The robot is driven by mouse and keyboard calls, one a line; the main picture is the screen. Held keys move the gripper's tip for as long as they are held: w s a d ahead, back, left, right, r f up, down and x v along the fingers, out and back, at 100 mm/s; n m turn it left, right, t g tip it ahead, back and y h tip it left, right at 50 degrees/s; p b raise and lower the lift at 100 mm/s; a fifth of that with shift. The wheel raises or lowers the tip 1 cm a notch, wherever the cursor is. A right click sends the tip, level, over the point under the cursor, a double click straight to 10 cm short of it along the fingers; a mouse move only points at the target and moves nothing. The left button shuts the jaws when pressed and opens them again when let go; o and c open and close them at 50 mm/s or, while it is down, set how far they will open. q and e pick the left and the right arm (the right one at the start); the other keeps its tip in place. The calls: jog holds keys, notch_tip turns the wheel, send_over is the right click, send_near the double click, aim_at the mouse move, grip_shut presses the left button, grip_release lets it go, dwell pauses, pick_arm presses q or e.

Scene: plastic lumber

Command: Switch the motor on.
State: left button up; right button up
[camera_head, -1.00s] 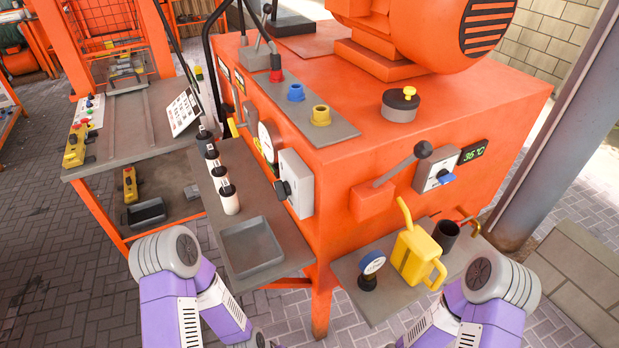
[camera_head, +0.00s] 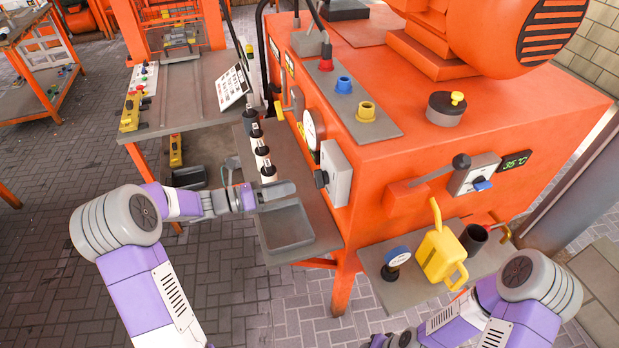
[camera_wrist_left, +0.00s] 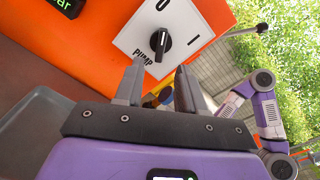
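A grey switch box with a black rotary knob (camera_head: 321,179) sits on the orange machine's left face. My left gripper (camera_head: 288,189) is left of this box, above the grey tray. In the wrist view its fingers (camera_wrist_left: 158,85) are apart with nothing between them, short of the knob. The orange motor (camera_head: 480,35) stands on top. My right gripper (camera_head: 397,340) is mostly cut off at the bottom edge.
Several white bottles (camera_head: 262,155) stand beside my left gripper, close to its fingers. A grey tray (camera_head: 285,225) lies below. A lever (camera_head: 440,170), a blue-knobbed switch (camera_head: 480,184) and a yellow can (camera_head: 440,255) are on the right-hand side.

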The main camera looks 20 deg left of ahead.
aim_at(321, 179)
pick_arm(q)
jog(key=b+x, duration=0.1)
jog(key=x, duration=0.6)
jog(key=shift+w, duration=0.15)
jog(key=shift+d+r, duration=0.1)
jog(key=shift+d, duration=0.05)
grip_shut()
